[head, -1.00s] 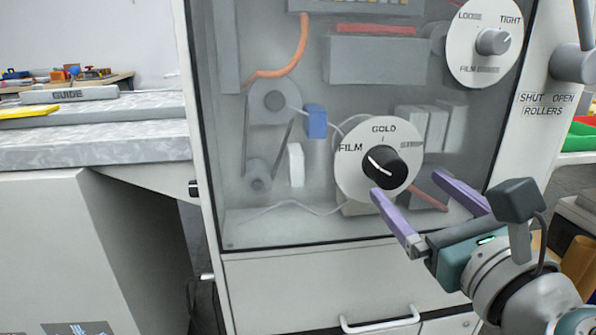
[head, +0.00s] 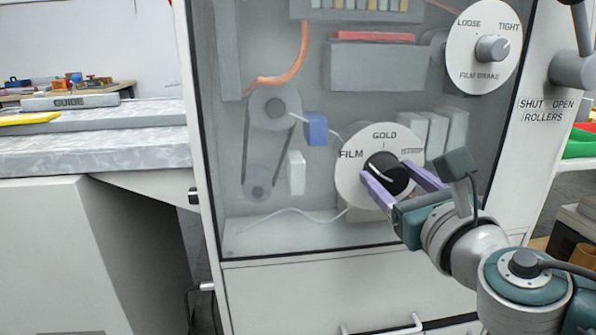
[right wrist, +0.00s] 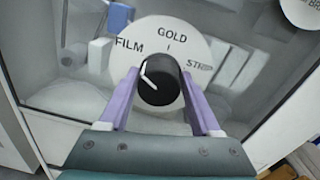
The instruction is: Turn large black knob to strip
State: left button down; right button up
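The large black knob (head: 391,170) sits on a round white dial (head: 350,190) marked FILM at left, GOLD at top and a partly hidden word at right. In the right wrist view the knob (right wrist: 160,88) has a white pointer line with its outer end at upper left, towards FILM. There the right-hand word begins "STR". My right gripper (head: 388,177) has its two purple fingers on either side of the knob, apart, with the knob between the tips. Whether they touch it is hard to tell. My left gripper is out of view.
A second dial (head: 483,75) marked LOOSE, TIGHT and FILM BRAKE, with a grey knob, is at upper right. A lever (head: 574,70) stands beside SHUT/OPEN ROLLERS lettering. A white drawer handle (head: 382,327) is below. A grey table (head: 95,150) is at left.

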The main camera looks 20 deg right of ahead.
jog(key=c, duration=0.9)
